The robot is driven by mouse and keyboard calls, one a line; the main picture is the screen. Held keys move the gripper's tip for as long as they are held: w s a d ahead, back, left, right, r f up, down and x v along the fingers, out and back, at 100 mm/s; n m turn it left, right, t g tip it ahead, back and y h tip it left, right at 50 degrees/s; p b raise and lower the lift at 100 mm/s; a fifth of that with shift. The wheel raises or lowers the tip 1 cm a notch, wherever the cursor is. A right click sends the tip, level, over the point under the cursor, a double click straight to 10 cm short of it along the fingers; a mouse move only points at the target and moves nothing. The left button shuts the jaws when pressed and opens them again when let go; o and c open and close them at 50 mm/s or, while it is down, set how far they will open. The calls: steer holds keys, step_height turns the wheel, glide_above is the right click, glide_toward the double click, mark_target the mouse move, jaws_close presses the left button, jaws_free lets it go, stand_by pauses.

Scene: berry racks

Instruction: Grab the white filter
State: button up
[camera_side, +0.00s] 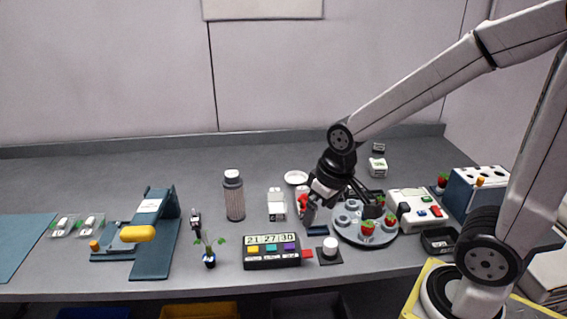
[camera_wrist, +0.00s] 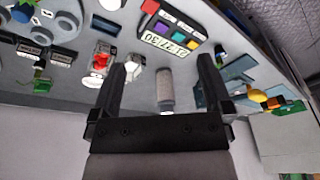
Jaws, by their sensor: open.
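A flat white round piece (camera_side: 296,178) lies on the bench behind my gripper and looks like the filter, though I cannot tell for certain. A white cylinder (camera_side: 330,244) stands on a black square pad near the front. My gripper (camera_side: 342,210) is open above the bench, by the left edge of the round grey tray (camera_side: 347,238). In the wrist view my gripper (camera_wrist: 162,62) has its fingers wide apart with nothing held between them.
A grey bottle (camera_side: 234,200) stands left of my gripper, with a white box (camera_side: 277,205) between. A timer (camera_side: 272,251) sits at the front edge. A control box (camera_side: 414,209) and a blue rack (camera_side: 470,190) stand on the right. The bench's back left is clear.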

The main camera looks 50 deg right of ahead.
steer(key=w+d+m+t+y, duration=0.1)
steer(key=w+d+m+y, duration=0.25)
steer(key=w+m, duration=0.5)
steer(key=w+d+m+t+y, duration=0.25)
steer(key=w+m+y, duration=0.25)
steer(key=w+m, duration=0.3)
steer(key=w+d+m+y, duration=0.4)
steer(key=w+m, duration=0.2)
steer(key=w, duration=0.4)
glide_toward(234, 198)
steer(key=w+f, duration=0.1)
steer(key=w, duration=0.2)
steer(key=shift+s+a+f+h, duration=0.2)
steer(key=shift+f+h, duration=0.15)
steer(key=shift+f, duration=0.3)
steer(key=shift+x, duration=1.35)
steer(key=shift+a, duration=0.1)
steer(key=shift+x, duration=2.45)
steer(key=shift+w, duration=0.1)
